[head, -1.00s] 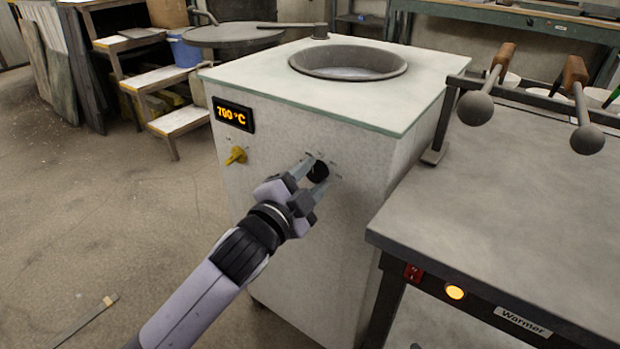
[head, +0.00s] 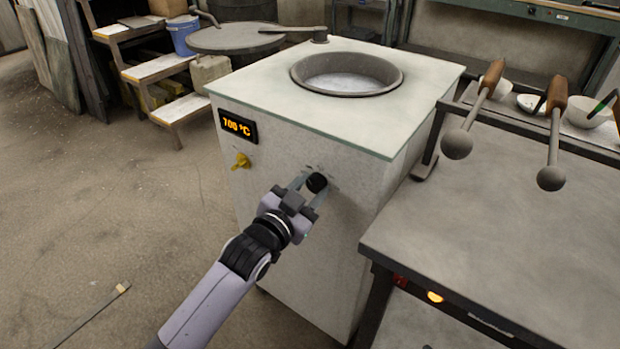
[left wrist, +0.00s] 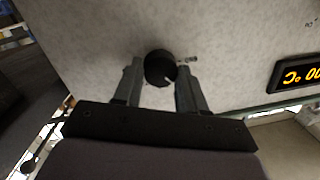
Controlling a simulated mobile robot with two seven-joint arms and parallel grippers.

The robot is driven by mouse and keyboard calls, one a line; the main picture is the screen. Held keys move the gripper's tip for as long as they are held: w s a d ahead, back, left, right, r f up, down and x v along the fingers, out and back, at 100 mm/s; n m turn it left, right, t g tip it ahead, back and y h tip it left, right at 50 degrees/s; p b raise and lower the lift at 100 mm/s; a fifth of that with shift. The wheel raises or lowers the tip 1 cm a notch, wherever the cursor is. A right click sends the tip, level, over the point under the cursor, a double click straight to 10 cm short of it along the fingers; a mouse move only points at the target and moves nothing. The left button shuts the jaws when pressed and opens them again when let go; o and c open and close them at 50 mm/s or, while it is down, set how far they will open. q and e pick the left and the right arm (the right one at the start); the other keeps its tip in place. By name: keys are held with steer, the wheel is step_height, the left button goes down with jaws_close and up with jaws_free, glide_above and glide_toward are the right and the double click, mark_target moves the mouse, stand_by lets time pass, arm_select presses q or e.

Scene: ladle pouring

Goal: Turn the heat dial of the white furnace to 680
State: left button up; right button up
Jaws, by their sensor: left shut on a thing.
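The white furnace (head: 300,235) stands in the middle of the head view. Its orange display (head: 238,126) appears to read 700 °C, and the end of that reading also shows in the left wrist view (left wrist: 302,76). The black heat dial (head: 316,183) is on the front panel. My left gripper (head: 311,189) is shut on the dial, with one finger on each side of it. In the left wrist view the dial (left wrist: 160,68) sits between the fingertips, its pale pointer mark visible. My right gripper is not in view.
An open crucible well (head: 347,82) is in the furnace top. Floor on the left is mostly clear.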

arm_select(q)
steer(key=shift+n+p, duration=0.55)
steer(key=shift+n, duration=0.05)
steer(key=o, duration=1.1)
steer(key=shift+c, duration=0.2)
steer(key=shift+s+a, duration=0.1)
steer(key=shift+s+a, duration=0.1)
steer(key=shift+s, duration=0.1)
steer(key=p+v, duration=0.1)
steer(key=v, duration=0.5)
steer(key=shift+s+a, duration=0.2)
